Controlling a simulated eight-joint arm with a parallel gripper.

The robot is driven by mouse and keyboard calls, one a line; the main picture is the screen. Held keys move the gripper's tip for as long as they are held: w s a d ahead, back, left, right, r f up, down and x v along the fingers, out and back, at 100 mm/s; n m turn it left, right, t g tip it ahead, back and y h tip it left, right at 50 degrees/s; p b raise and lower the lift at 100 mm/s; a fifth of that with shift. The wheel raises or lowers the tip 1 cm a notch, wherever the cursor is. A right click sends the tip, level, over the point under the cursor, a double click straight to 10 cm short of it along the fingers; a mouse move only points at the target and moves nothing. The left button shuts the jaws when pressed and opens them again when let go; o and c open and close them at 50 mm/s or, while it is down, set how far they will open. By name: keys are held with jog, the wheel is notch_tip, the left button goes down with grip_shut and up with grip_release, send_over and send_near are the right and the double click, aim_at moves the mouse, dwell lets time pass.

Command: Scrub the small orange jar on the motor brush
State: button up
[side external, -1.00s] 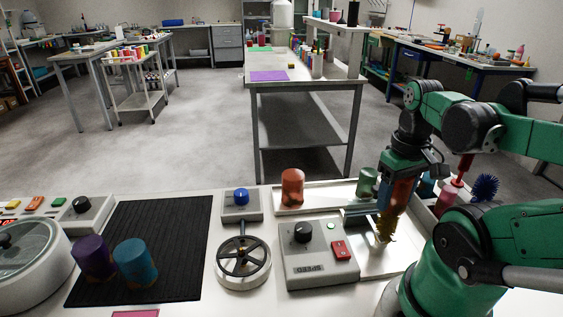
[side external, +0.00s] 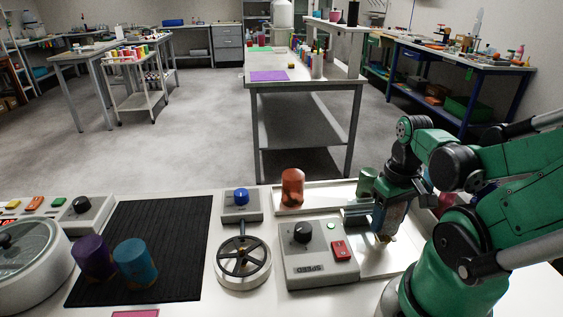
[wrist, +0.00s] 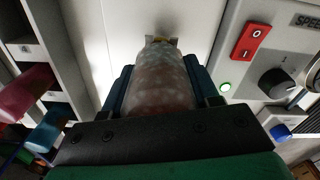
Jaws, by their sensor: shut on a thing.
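My gripper (side external: 384,232) points down over the white tray to the right of the speed box. In the wrist view it is shut on a dull reddish jar (wrist: 160,85) with pale blotches. In the side view the fingers mostly hide the held jar. Another orange jar (side external: 292,188) stands upright on the tray at the back, away from my gripper. The speed box (side external: 318,253) has a black knob, a red switch and a green light. I cannot clearly make out the motor brush.
A green jar (side external: 367,182) stands just behind my gripper. A hand wheel (side external: 243,262) and a blue-knob box (side external: 241,203) stand left of the speed box. Purple (side external: 93,257) and teal (side external: 135,262) jars stand on a black mat (side external: 180,225), which is otherwise clear.

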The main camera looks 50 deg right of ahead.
jog(key=shift+f, duration=0.65)
dwell(1.0)
jog(key=shift+r, duration=0.6)
jog(key=shift+r, duration=0.1)
dwell(0.8)
jog(key=shift+r, duration=3.3)
